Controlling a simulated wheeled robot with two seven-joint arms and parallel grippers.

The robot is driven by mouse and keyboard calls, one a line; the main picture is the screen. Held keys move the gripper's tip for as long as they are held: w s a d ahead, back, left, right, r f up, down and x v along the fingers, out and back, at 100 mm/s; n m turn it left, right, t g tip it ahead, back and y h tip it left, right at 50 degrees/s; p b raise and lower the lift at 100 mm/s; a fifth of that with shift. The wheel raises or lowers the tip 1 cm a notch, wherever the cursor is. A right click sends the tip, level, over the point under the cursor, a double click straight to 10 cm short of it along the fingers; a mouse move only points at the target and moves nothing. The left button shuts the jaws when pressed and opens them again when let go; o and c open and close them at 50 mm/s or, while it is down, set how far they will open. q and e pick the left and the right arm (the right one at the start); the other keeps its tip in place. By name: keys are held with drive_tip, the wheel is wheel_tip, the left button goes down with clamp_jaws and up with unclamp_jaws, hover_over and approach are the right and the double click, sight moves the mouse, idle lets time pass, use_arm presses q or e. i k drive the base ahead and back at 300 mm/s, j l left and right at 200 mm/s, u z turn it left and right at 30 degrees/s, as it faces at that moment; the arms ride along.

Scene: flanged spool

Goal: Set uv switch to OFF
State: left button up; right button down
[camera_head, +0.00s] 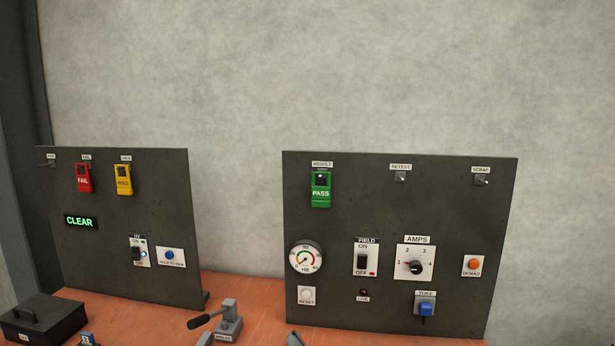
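The uv switch (137,254) is a small black switch on a white plate, low on the right side of the left dark panel (100,205). The label above it is small and looks like UV. Neither of my grippers shows in the head view, and nothing touches the switch.
A blue button (169,256) sits right of the switch. A lit CLEAR sign (81,222) and red and yellow covers are on the same panel. The right panel (450,220) carries a FIELD switch and AMPS knob. A black box (43,318) and grey lever device (226,322) stand in front.

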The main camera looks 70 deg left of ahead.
sight(136, 250)
drive_tip(key=u, duration=3.3)
drive_tip(key=i+j+u, duration=0.1)
drive_tip(key=i+j, duration=0.85)
drive_tip(key=i, duration=0.1)
